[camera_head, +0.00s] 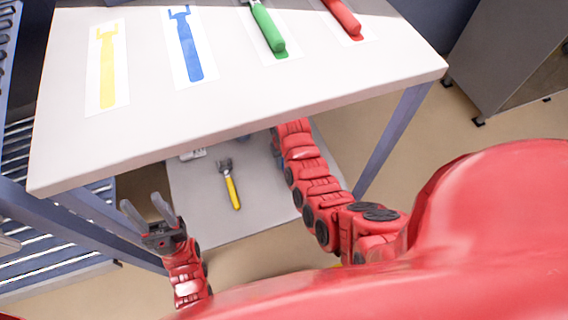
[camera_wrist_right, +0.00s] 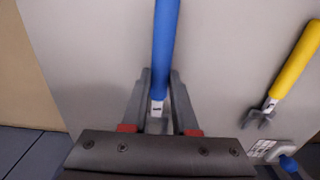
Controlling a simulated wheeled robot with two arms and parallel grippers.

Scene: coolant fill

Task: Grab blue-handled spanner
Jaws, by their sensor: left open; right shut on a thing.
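The blue-handled spanner (camera_wrist_right: 165,50) shows in the right wrist view, its handle pointing up the picture and its metal end between the fingers. My right gripper (camera_wrist_right: 158,92) is shut on it near the base of the handle. In the head view my right arm reaches under the white table, and its gripper is hidden there. My left gripper (camera_head: 149,208) is open and empty, left of the lower shelf. A yellow-handled spanner (camera_head: 231,186) lies on the lower shelf and also shows in the right wrist view (camera_wrist_right: 297,60).
The white table top (camera_head: 330,85) is above the lower shelf (camera_head: 200,220). On it are a yellow outline (camera_head: 107,68), a blue outline (camera_head: 186,45) without a tool, a green-handled tool (camera_head: 268,27) and a red-handled tool (camera_head: 343,17). A table leg (camera_head: 393,140) stands right of my right arm.

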